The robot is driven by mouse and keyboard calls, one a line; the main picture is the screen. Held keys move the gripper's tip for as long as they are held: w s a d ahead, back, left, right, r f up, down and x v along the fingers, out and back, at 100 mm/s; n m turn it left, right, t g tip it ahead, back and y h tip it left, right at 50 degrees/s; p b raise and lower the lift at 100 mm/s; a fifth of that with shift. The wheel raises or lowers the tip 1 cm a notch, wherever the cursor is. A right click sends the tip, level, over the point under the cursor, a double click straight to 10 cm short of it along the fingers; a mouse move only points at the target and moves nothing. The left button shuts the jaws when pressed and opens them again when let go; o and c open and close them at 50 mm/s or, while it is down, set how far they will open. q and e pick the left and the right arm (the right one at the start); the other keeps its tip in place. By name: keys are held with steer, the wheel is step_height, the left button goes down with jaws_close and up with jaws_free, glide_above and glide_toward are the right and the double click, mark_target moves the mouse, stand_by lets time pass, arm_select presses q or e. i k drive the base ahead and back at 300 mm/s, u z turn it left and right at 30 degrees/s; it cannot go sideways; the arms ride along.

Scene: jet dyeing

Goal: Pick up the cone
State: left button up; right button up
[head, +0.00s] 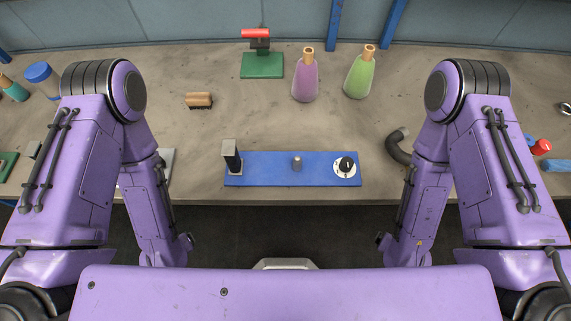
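Two cone-shaped things stand upright at the back middle of the bench in the head view. One is a purple cone (305,82) with a tan top. The other is a green cone (359,77) with a similar tan top, just to its right. The frame does not show which one the task means. Nothing touches either cone. Both my arms are bent downward at the bench's front edge, left and right of the middle.
A blue panel (265,170) with a black-and-white dial (346,167) lies at the front middle. A green-based device with a red top (261,65) and a wooden brush (199,100) are behind it. A dark curved pipe (397,148) is at right. Bench (260,120) between is clear.

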mark_target(358, 84)
steer(key=z, duration=0.35)
steer(key=k, duration=0.85)
steer(key=u, duration=0.4)
steer(key=i, duration=0.5)
steer(key=z, duration=0.05)
